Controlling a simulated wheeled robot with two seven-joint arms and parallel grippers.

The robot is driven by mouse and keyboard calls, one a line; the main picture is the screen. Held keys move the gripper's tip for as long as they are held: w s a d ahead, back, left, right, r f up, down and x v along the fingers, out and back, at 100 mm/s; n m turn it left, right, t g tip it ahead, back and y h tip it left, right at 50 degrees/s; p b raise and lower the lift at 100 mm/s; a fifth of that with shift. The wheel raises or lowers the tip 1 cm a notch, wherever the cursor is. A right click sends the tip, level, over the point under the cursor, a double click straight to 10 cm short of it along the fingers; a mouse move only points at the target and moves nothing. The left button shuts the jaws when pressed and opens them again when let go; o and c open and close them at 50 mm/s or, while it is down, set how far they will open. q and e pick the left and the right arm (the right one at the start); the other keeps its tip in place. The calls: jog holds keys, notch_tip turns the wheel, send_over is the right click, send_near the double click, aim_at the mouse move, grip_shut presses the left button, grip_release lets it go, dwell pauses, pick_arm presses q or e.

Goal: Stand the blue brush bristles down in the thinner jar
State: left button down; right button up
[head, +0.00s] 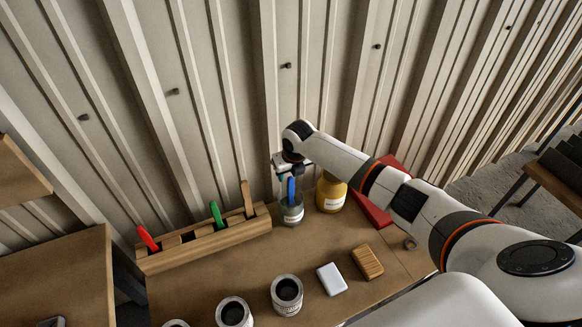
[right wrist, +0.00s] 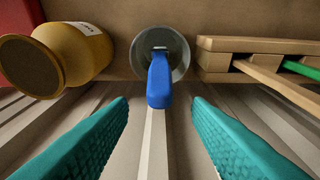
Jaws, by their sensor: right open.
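The blue brush (head: 291,188) stands in the thinner jar (head: 291,216), a clear glass jar with a white label, near the back of the bench. Its blue handle points up and its lower end is inside the jar; the bristles are hidden. In the right wrist view the blue brush (right wrist: 160,80) rises from the jar's round mouth (right wrist: 144,42). My right gripper (head: 287,172) is just above the handle. Its teal fingers are open (right wrist: 160,105), one on each side of the handle and apart from it. My left gripper is not in view.
A wooden rack (head: 205,241) with red, green and wooden-handled brushes stands left of the jar. A yellow bottle (head: 331,193) is close on the right, with a red object (head: 373,212) beyond. Paint cans (head: 287,294), a white block (head: 332,279) and a wooden block (head: 367,262) are in front.

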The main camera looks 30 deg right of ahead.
jog(key=b+v, duration=0.1)
jog(key=v, duration=1)
jog(key=shift+r+b, duration=0.35)
jog(key=shift+s, duration=0.1)
